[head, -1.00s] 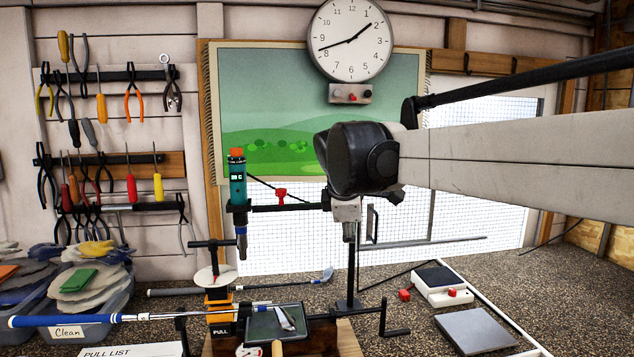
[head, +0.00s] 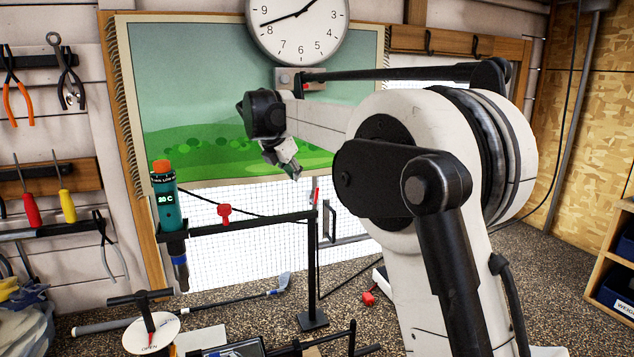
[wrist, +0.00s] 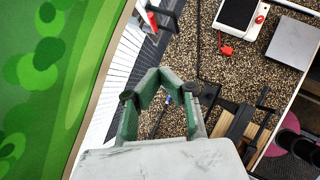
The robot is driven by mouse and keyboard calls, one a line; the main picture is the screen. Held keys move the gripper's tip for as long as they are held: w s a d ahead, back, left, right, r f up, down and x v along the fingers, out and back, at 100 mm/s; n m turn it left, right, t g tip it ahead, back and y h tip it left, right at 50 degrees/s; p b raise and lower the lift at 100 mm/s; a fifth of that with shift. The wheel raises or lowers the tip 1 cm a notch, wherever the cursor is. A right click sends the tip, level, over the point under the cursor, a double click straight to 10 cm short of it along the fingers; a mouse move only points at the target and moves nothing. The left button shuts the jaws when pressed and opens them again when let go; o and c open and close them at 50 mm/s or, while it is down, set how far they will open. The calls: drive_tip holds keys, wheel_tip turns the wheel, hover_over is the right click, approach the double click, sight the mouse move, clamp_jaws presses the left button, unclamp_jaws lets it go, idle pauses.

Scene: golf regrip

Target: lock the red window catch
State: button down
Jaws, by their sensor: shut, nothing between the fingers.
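The red window catch (head: 316,195) is a small, narrow red piece on the window's edge, beside a dark handle (head: 330,224). It stands nearly upright in the head view. In the wrist view the red catch (wrist: 152,21) shows at the upper left, beyond my fingers. My gripper (head: 294,173) is up and a little left of the catch in the head view, in front of the hanging landscape picture. In the wrist view my gripper (wrist: 162,78) is shut and empty, its green fingers converging. It appears apart from the catch.
A black stand (head: 312,265) with a horizontal bar carries a red knob (head: 224,213) and a teal tool (head: 166,197). The landscape picture (head: 215,110) hangs over the window's upper part. A red block (wrist: 226,50) lies on the speckled bench by a white device (wrist: 240,12).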

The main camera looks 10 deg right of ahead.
drive_tip(key=shift+w+r, duration=0.1)
drive_tip(key=shift+w, duration=0.45)
drive_tip(key=shift+d, duration=0.1)
drive_tip(key=p, duration=0.2)
approach(316, 195)
wheel_tip(316, 195, down, 4)
drive_tip(key=shift+w+d+f+p, duration=0.2)
drive_tip(key=shift+w+d+p, duration=0.1)
drive_tip(key=shift+w, duration=0.2)
drive_tip(key=shift+w+d+f+p, duration=0.2)
drive_tip(key=shift+w+d, duration=0.1)
drive_tip(key=shift+w, duration=0.25)
drive_tip(key=shift+w+d+f, duration=0.15)
drive_tip(key=shift+w+d, duration=0.4)
drive_tip(key=shift+d, duration=0.05)
